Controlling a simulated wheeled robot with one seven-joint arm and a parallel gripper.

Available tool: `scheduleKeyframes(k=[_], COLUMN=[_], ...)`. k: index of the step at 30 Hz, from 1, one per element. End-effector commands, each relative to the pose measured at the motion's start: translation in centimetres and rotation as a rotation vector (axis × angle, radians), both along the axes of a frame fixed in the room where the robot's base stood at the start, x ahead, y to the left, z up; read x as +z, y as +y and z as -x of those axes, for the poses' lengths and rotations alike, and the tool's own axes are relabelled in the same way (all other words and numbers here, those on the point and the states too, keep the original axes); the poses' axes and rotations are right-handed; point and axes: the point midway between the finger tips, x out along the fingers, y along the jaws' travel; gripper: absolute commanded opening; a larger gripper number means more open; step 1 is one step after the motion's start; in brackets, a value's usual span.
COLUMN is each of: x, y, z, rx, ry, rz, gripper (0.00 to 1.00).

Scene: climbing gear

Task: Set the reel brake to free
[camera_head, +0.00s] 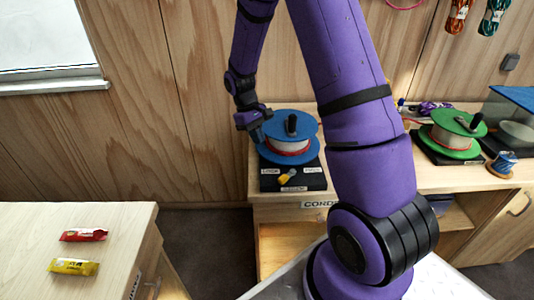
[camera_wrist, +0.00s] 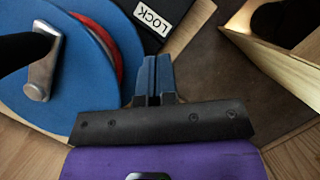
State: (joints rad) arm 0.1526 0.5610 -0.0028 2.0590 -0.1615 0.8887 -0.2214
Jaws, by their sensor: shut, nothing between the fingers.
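The blue reel (camera_head: 272,126) with red and white line and a black crank knob sits on a black base (camera_head: 268,184) on the bench. A small yellow brake lever (camera_head: 285,179) is on the front of the base, between a LOCK label (camera_head: 270,171) at left, another label at right and one at front. The smaller labels are too small to read. My gripper (camera_head: 258,134) is at the reel's left edge, above the base. In the wrist view its blue fingers (camera_wrist: 154,78) are shut and empty, beside the reel (camera_wrist: 80,75) and below the LOCK label (camera_wrist: 153,14). The lever is out of that view.
A green reel (camera_head: 453,122) on a black base stands farther right, with a spool (camera_head: 503,163) and a clear blue-lidded box (camera_head: 515,115). My arm crosses the bench between the reels. A table (camera_head: 90,225) at left holds red and yellow packets. The wood wall is close behind.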

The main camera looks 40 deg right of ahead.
Motion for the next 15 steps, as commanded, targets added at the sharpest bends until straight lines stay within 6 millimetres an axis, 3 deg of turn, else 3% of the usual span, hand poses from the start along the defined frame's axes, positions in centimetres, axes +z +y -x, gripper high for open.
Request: scheduleKeyframes(k=[15], x=[-8.4], y=[-0.7], z=[3.4], rx=[0.0], ry=[0.003], rz=[0.0], gripper=[0.0])
